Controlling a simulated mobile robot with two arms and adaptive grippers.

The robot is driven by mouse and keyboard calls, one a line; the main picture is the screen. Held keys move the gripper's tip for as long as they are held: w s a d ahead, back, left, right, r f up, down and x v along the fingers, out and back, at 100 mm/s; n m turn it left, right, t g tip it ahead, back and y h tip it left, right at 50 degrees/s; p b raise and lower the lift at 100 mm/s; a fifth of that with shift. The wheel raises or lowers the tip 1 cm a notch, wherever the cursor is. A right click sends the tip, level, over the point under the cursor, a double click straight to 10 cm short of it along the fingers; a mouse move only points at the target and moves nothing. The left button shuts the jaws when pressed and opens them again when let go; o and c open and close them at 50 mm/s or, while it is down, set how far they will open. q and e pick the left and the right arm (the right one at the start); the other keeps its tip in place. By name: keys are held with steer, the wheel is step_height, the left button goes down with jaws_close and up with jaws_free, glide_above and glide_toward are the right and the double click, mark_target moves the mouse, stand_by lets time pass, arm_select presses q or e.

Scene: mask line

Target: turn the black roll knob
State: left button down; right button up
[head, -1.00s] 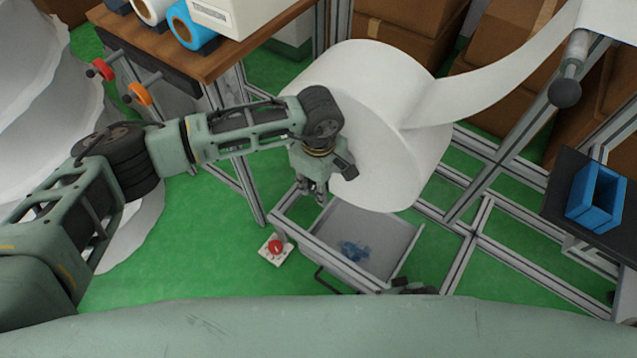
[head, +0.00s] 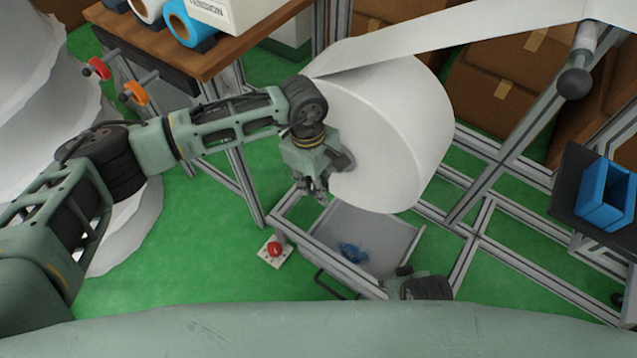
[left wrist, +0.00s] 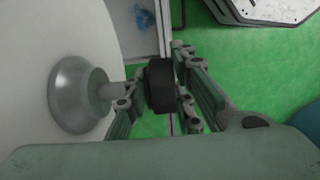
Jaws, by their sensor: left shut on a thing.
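A large white roll (head: 395,125) hangs on the frame in the head view, and its face (left wrist: 85,40) fills the left of the left wrist view. A grey flanged hub (left wrist: 78,95) with a short shaft sticks out from that face and carries the black roll knob (left wrist: 160,88). My left gripper (head: 318,190) is at the near face of the roll. In the left wrist view, its fingers (left wrist: 157,76) are shut around the knob. The knob is hidden in the head view. Part of my right gripper (head: 425,287) shows at the bottom; its fingers are hidden.
A white web (head: 470,40) runs from the roll to the upper right. A grey tray (head: 385,232) with a blue crumpled thing (head: 353,252) is below. A red button (head: 275,249) stands left of it. A blue bin (head: 604,195) is at right, cardboard boxes (head: 500,85) behind.

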arm_select(q)
steer(key=shift+s+a+f, duration=0.1)
steer(key=shift+s+f, duration=0.05)
steer(key=shift+s, duration=0.05)
steer(key=c, duration=1.6)
jaws_free()
steer(key=shift+o, duration=0.2)
steer(key=shift+w+r, duration=0.1)
steer(key=shift+r, duration=0.1)
steer(key=shift+r, duration=0.3)
step_height(320, 180, up, 11)
steer(key=a, duration=0.1)
steer(key=shift+w+a, duration=0.15)
steer(key=shift+w, duration=0.3)
